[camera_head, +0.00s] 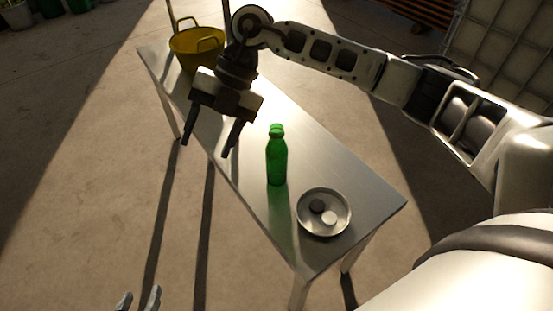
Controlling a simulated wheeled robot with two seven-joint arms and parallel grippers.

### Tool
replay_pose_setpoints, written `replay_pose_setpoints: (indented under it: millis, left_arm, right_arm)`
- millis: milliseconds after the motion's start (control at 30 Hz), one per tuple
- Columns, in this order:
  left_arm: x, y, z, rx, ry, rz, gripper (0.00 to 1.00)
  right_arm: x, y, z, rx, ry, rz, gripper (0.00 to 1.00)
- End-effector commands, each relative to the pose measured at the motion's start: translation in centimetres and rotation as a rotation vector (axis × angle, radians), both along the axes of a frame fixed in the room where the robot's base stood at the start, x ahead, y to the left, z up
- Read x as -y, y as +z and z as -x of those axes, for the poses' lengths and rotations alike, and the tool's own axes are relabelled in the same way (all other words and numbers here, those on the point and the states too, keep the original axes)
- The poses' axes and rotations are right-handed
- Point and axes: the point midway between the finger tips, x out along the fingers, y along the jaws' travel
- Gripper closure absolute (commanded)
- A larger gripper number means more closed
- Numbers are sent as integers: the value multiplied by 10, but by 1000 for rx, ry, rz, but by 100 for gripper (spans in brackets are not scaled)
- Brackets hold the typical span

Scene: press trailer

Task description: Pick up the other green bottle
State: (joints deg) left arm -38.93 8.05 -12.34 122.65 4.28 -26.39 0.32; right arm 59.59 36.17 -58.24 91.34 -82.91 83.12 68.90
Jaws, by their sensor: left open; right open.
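A green bottle (277,160) stands upright on a narrow metal table (365,190), near its front end. My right gripper (208,149) comes in from the right over the table, with its fingers pointing down and spread. It is empty and lies to the left of the bottle, apart from it. My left gripper (139,301) shows only as two fingertips at the bottom edge, apart from each other with nothing visible between them. I see just one green bottle on the table.
A round metal dish (345,228) with a dark and a pale round item sits on the table, just right of the bottle. A yellow bucket (187,41) with handles stands at the table's far end. Green containers (50,8) are at the top left. The concrete floor at left is open.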

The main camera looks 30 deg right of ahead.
Motion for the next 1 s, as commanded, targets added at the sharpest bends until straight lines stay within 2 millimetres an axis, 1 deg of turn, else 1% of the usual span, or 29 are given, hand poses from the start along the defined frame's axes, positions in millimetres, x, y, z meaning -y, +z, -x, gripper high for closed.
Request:
replay_pose_setpoints:
  millis: [33,100,200,300,367,433,467,700,800,900,1000]
  left_arm:
    - [0,0,0,0,1,1,58]
    - [0,0,0,-1,0,1,58]
    - [0,0,1,-2,1,1,58]
    - [0,-1,1,-3,1,1,58]
    - [0,-1,1,-3,1,1,58]
    - [0,0,1,-3,1,1,58]
    - [0,0,2,-3,1,1,58]
    - [0,2,2,-4,1,-3,58]
    - [-1,1,2,-5,1,-5,58]
    - [-1,1,2,-7,0,-6,58]
    - [-1,1,2,-7,0,-6,58]
  right_arm:
    - [33,10,-19,29,-52,151,44]
    - [74,21,-35,47,-129,328,44]
    - [118,40,-49,64,-235,505,44]
    - [143,53,-54,68,-305,603,44]
    - [151,54,-55,69,-326,631,44]
    - [154,48,-55,68,-335,645,44]
    - [154,43,-55,66,-336,647,44]
    - [153,-9,-55,66,-332,643,44]
    - [153,-28,-55,66,-332,642,44]
    - [153,-41,-55,68,-331,640,44]
    - [153,-47,-55,71,-331,639,44]
